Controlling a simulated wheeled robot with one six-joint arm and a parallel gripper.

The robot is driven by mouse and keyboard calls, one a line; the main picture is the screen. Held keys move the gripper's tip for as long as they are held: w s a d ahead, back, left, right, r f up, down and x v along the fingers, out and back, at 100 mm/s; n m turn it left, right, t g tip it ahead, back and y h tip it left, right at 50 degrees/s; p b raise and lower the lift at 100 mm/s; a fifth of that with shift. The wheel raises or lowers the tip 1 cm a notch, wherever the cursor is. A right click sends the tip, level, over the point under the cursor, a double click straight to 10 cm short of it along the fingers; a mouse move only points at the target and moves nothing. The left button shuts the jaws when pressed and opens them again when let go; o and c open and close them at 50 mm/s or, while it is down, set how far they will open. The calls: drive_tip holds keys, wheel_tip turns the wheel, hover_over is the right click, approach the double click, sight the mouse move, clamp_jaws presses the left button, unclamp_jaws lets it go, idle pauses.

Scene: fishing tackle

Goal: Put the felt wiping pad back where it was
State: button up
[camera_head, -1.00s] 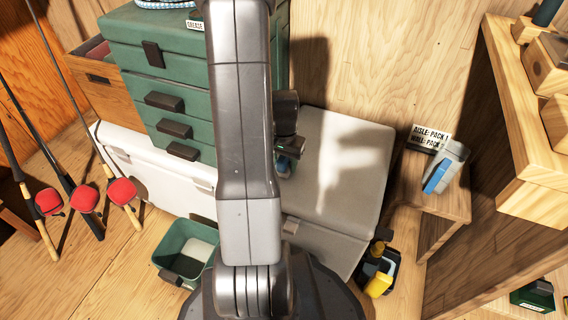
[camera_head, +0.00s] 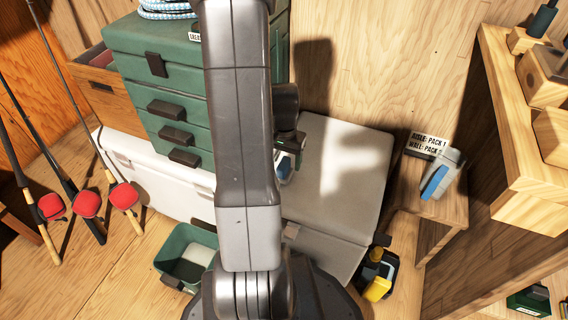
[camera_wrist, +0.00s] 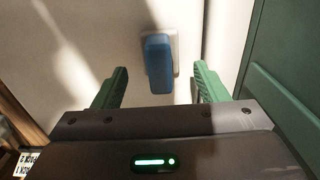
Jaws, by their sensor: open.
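A blue pad with a pale backing (camera_wrist: 158,65), which looks like a felt wiping pad, is on the white chest's lid (camera_head: 335,180). In the wrist view it shows ahead, between the green fingers of my gripper (camera_wrist: 155,88). The fingers are open and I see no contact with it. In the head view my arm hides most of my gripper (camera_head: 288,150), and a bit of the blue and white pad (camera_head: 283,168) shows just below it. A similar blue and grey piece (camera_head: 437,180) is on the small wooden stool (camera_head: 455,208) at right.
A green drawer cabinet (camera_head: 160,95) stands left of my gripper on the chest. A label card (camera_head: 427,145) stands on the stool. A green bin (camera_head: 187,258) and a yellow and black item (camera_head: 378,275) are on the floor. Rods with red reels (camera_head: 88,204) lean at left.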

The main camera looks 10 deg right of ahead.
sight(284, 162)
wheel_tip(284, 162, up, 8)
drive_tip(key=shift+f+p, duration=0.15)
drive_tip(key=shift+p, duration=0.95)
wheel_tip(284, 162, down, 13)
drive_tip(key=b, duration=0.5)
wheel_tip(284, 162, up, 3)
drive_tip(key=shift+r+p, duration=0.1)
drive_tip(key=shift+p, duration=0.65)
drive_tip(key=shift+r, duration=0.7)
